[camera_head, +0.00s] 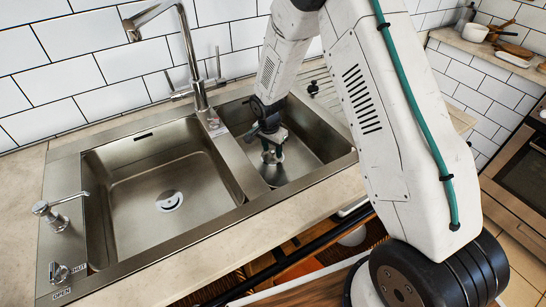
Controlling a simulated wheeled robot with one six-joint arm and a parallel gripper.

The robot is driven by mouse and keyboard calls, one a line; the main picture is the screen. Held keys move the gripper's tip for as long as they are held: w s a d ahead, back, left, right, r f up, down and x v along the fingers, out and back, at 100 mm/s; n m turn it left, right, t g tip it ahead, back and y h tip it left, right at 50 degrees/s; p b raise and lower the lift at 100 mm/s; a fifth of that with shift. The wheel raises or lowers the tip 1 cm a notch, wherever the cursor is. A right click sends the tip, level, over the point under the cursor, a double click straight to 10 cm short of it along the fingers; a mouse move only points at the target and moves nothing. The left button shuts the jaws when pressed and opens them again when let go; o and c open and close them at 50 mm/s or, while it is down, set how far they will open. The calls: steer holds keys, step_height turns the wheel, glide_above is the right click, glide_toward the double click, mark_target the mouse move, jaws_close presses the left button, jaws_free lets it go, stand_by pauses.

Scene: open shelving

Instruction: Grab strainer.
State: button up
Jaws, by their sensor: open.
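A small round metal piece, which looks like a drain strainer (169,201), sits in the floor of the left sink basin (125,185). My gripper (272,156) points down into the smaller right basin (308,140), with its fingers near that basin's floor. The jaws are open. The fingers are small and dark in this view, and I cannot tell whether a strainer lies beneath or between them. The gripper covers part of the right basin's floor.
A tall faucet (188,55) stands behind the basins. A divider separates them. A soap dispenser (48,208) and a small knob (58,271) are at the sink's left edge. The front counter (200,248) is clear. Pots and boards stand on the far right counter.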

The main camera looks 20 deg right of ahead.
steer(key=shift+f, duration=0.35)
jaws_close()
